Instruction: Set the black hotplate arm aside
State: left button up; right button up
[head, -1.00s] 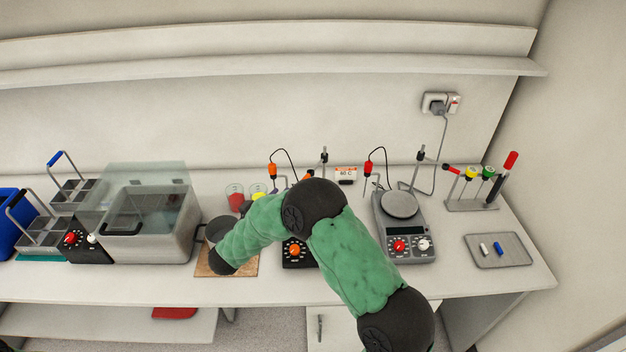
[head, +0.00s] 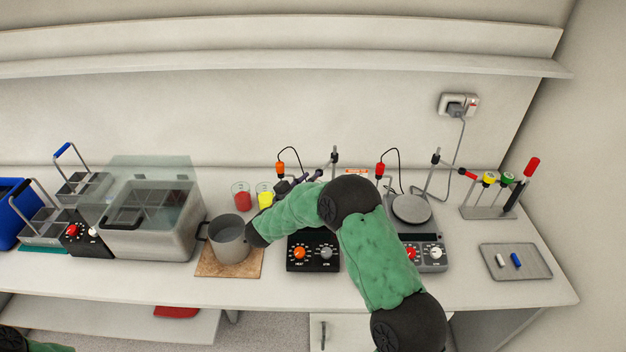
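The black hotplate (head: 313,262) stands in the middle of the bench, with an orange and a grey knob on its front. My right arm covers its top plate. Its stand rod (head: 335,156) rises behind. A dark, purplish arm (head: 318,174) reaches left from the rod. An orange probe (head: 281,168) with a black cable hangs nearby. My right gripper (head: 290,186) shows as a small dark shape behind my forearm, close to the left end of that arm. Its fingers are too small and hidden to tell whether they hold it. My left gripper is not in view.
A grey pot (head: 229,240) stands on a brown board (head: 218,268) to the left, beside red and yellow beakers. A grey hotplate (head: 433,258) with a red probe (head: 380,171) is close on the right. A tray (head: 535,273) lies further right.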

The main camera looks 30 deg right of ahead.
jog(key=shift+x, duration=0.85)
jog(key=shift+c, duration=0.3)
grip_shut()
